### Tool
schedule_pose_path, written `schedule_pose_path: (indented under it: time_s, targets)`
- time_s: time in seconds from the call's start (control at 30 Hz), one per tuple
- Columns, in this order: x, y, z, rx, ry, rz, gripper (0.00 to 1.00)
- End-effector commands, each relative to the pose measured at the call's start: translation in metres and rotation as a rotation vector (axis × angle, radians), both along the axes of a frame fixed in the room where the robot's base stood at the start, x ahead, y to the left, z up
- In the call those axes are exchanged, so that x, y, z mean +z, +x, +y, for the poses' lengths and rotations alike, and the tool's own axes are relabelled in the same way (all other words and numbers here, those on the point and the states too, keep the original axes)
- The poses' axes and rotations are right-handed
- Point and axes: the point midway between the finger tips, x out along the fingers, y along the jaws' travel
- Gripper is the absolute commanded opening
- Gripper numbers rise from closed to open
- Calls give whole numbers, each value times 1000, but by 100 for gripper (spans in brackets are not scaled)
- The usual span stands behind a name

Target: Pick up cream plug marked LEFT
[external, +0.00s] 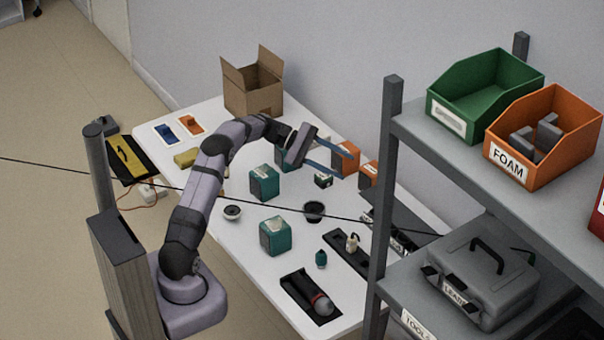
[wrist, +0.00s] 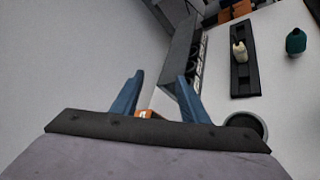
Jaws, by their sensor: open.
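The cream plug (external: 352,243) stands upright on a dark tray (external: 334,243) on the white table. In the wrist view the cream plug (wrist: 239,54) is at the upper right, on the same dark tray (wrist: 244,86); its marking is too small to read. A teal plug (external: 321,259) stands beside the tray; it also shows in the wrist view (wrist: 296,42). My gripper (external: 347,167) has its blue fingers apart, above the table's far part near the orange boxes. It is well away from the cream plug. In the wrist view my gripper (wrist: 160,78) is open, nothing held.
An orange box (external: 345,157) is close to my fingers. A grey shelf post (external: 381,200) rises at the right. A cardboard box (external: 252,95) is at the back.

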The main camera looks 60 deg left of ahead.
Motion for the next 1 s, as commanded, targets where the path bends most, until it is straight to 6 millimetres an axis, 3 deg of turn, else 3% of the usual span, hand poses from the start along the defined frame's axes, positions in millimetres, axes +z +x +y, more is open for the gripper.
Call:
schedule_pose_path:
  time_s: [0.03, 0.1, 0.2, 0.3, 0.53, 1.0]
  targets:
    - [-27, -7, -29, -59, -45, 114, 40]
    - [-49, -21, -61, -124, -93, 275, 40]
    - [-73, -40, -95, -192, -133, 477, 40]
    - [-90, -55, -116, -231, -149, 629, 40]
    - [-104, -72, -136, -265, -154, 793, 40]
    - [-112, -73, -156, -264, -154, 799, 40]
